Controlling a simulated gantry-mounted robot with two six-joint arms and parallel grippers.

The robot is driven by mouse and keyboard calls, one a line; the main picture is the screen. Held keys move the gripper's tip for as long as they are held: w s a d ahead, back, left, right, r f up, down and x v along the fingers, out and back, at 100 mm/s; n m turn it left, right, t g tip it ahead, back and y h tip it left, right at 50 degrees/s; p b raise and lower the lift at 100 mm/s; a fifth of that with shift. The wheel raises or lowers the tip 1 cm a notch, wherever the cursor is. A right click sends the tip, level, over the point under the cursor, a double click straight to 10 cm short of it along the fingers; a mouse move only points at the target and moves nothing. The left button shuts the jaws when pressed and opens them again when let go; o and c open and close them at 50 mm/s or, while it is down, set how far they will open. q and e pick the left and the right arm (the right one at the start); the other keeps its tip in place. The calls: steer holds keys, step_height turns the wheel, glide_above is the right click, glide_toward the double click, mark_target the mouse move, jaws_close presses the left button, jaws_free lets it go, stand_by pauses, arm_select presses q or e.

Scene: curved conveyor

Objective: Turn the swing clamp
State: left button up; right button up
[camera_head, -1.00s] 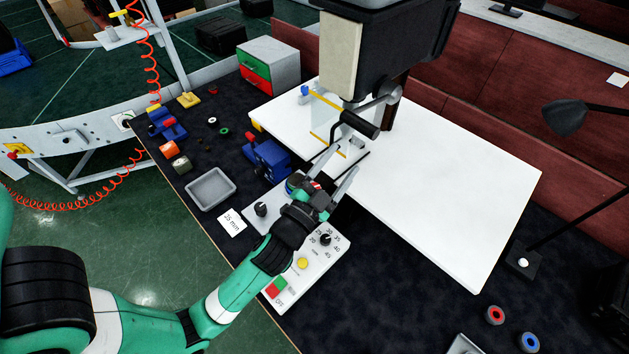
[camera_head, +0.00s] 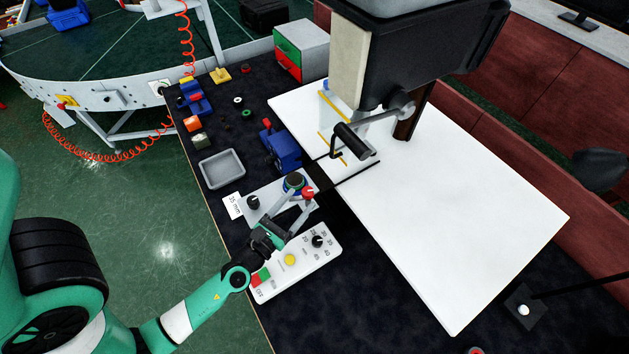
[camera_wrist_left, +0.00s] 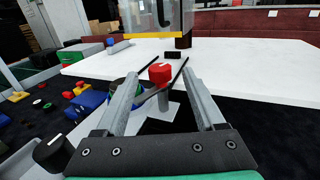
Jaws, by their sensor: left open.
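The swing clamp appears to be the red knob (camera_head: 308,192) with a dark arm on a grey post, beside the front edge of the white table. In the left wrist view the red knob (camera_wrist_left: 160,73) stands upright between and slightly beyond my fingers. My left gripper (camera_head: 299,205) is open above the control panel, with its fingertips close to the knob. In the left wrist view both fingers (camera_wrist_left: 161,82) are spread with a gap around the post; I cannot tell whether they touch it. My right gripper is not in view.
The control panel (camera_head: 322,258) with dials and buttons lies below my gripper. A blue vise-like block (camera_head: 285,150) and a grey tray (camera_head: 222,169) are to the left. A machine head with a black crank handle (camera_head: 352,141) overhangs the white table (camera_head: 450,220), whose right part is clear.

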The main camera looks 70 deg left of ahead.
arm_select(q)
steer(key=x, duration=0.7)
steer(key=shift+w+a+p, duration=0.2)
steer(key=shift+w+p, duration=0.1)
steer(key=shift+w, duration=0.05)
jaws_close()
